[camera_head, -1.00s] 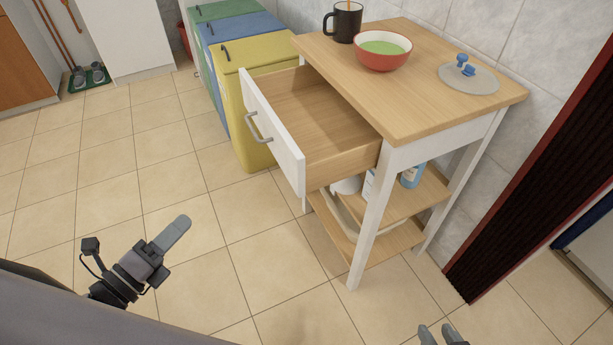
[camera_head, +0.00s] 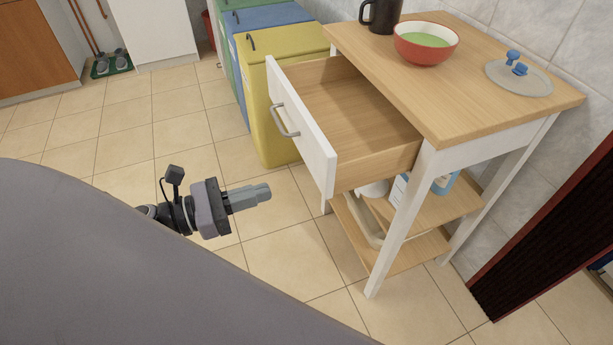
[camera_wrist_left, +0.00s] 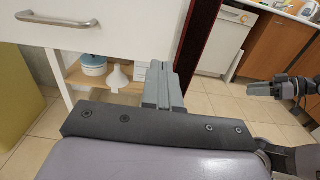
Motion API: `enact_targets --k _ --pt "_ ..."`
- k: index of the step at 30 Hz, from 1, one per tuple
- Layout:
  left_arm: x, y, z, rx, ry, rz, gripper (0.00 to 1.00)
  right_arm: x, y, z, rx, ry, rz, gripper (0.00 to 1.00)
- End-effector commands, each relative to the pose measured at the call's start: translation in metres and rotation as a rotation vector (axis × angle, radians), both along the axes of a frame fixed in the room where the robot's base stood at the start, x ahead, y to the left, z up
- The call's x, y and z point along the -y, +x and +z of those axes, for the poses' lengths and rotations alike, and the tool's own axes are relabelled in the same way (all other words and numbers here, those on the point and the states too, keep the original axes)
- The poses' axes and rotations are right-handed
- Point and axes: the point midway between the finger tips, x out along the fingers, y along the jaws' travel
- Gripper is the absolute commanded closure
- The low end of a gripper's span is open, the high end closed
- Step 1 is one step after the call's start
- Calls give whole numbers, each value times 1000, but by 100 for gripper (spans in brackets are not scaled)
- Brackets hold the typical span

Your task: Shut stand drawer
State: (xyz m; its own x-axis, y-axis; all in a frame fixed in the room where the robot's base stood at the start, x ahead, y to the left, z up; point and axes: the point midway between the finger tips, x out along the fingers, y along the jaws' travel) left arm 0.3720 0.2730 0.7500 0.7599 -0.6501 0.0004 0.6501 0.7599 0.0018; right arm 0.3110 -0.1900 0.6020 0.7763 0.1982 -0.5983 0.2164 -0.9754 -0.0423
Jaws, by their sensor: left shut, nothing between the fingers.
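The wooden stand (camera_head: 440,105) has white legs and a light wood top. Its drawer (camera_head: 345,120) is pulled well out toward the left and is empty inside. The white drawer front (camera_head: 308,140) carries a grey bar handle (camera_head: 284,120). In the left wrist view the drawer front (camera_wrist_left: 130,32) and handle (camera_wrist_left: 57,20) are at upper left. My left gripper (camera_head: 262,192) is shut and empty, in front of and below the drawer front, apart from it. Its closed fingers (camera_wrist_left: 160,72) show in the left wrist view. Another gripper, my right one (camera_wrist_left: 268,89), shows at that view's right; its jaws are unclear.
A black mug (camera_head: 381,15), a red bowl (camera_head: 424,45) and a grey lid (camera_head: 518,78) sit on the stand top. Yellow (camera_head: 283,90), blue and green bins stand behind the drawer. Items rest on the lower shelf. Tiled floor (camera_head: 130,125) is open at left.

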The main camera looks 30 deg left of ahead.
Motion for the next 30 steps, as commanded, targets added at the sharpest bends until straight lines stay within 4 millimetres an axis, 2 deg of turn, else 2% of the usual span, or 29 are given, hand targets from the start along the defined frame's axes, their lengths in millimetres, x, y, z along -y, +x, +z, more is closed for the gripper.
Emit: enact_targets --k 6,15,21,30 --pt "24 29 2 3 0 0 100 0 0 6 1 0 0 61" --pt "52 62 2 2 -1 0 100 -1 1 12 2 3 -3 61" --pt "61 72 0 -1 -2 2 100 -1 1 14 2 3 -3 61" --pt "63 74 0 -1 -2 1 100 -1 1 14 2 3 -3 61"
